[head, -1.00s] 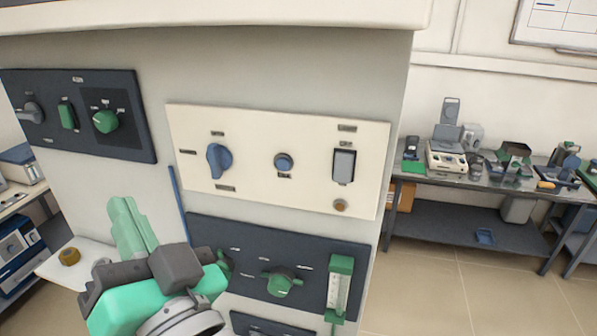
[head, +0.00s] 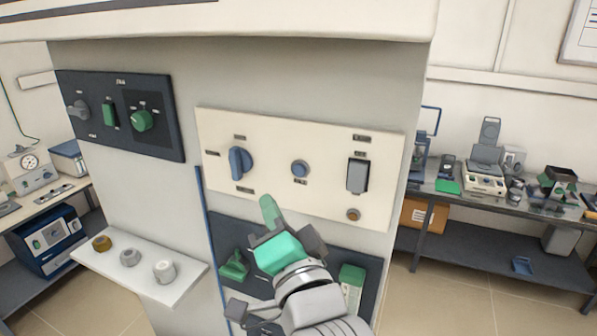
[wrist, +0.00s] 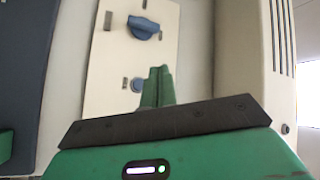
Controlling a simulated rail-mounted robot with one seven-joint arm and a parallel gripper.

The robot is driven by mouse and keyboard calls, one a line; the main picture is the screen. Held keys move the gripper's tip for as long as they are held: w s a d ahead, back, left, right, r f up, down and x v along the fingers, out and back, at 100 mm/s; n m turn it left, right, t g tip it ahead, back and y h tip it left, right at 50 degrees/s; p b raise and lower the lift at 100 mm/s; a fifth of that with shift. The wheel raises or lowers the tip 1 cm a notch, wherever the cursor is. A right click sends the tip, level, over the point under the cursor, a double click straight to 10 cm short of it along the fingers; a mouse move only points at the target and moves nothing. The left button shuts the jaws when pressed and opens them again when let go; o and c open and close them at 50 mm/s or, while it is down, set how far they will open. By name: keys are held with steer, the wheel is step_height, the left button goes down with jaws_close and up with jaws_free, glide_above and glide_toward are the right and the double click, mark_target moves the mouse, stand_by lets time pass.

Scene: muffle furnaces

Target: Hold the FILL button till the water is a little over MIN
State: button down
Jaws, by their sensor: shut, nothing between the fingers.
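A cream control panel (head: 225,135) on the grey cabinet carries a round blue button (head: 300,169) at its middle; its label is too small to read, so I cannot confirm that it is FILL. My green gripper (head: 267,203) is shut and empty, below and left of this button in the head view, apart from it in the picture. In the wrist view the closed fingertips (wrist: 159,72) overlap the panel right beside the blue button (wrist: 137,84); contact cannot be told.
The cream panel also has a blue knob (head: 240,163), a grey rocker switch (head: 357,175) and a small brown round piece (head: 353,214). A dark lower panel (head: 225,228) lies behind my arm.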

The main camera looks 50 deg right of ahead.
steer(key=w+d, duration=0.1)
steer(key=d, duration=0.1)
steer(key=d+b, duration=0.1)
steer(key=d, duration=0.2)
steer(key=w+d, duration=0.1)
steer(key=d, duration=0.1)
steer(key=shift+w+d, duration=0.35)
stand_by(1.7)
steer(key=shift+w+d, duration=0.15)
steer(key=shift+d, duration=0.25)
steer(key=shift+w+d, duration=0.2)
steer(key=shift+d, duration=0.25)
stand_by(0.5)
stand_by(2.8)
steer(key=shift+s+a, duration=0.35)
steer(key=shift+a, duration=0.5)
steer(key=shift+s+a+p, duration=0.3)
steer(key=shift+a, duration=0.5)
steer(key=shift+s+a+p, duration=0.25)
steer(key=shift+a, duration=0.5)
steer(key=shift+s+a+p, duration=0.3)
steer(key=shift+a, duration=0.5)
